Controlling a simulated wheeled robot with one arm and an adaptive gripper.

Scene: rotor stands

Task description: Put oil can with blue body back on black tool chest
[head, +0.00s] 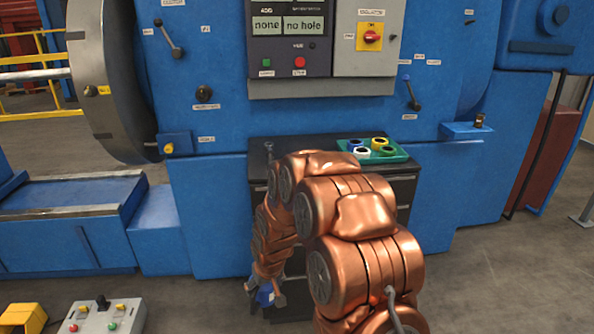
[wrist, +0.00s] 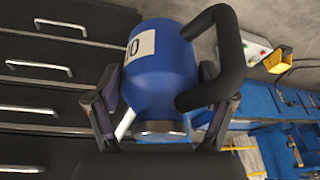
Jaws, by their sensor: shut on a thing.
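The oil can with blue body (wrist: 165,72) fills the middle of the wrist view. It has a white label, partly seen, and a black handle curving on its right. My gripper (wrist: 157,100) is shut on the can, with one finger on each side of its body. In the head view the blue can (head: 265,297) shows small and mostly hidden below my copper arm, low in front of the chest. The black tool chest (head: 403,190) stands against the blue machine, largely behind my arm. Its drawer fronts with bright handles (wrist: 40,108) lie left of the can in the wrist view.
A green tray (head: 399,156) with several coloured rings sits at the chest top's right. A control box (head: 103,316) and a yellow pedal (head: 22,318) are at lower left. The floor right of the chest is clear.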

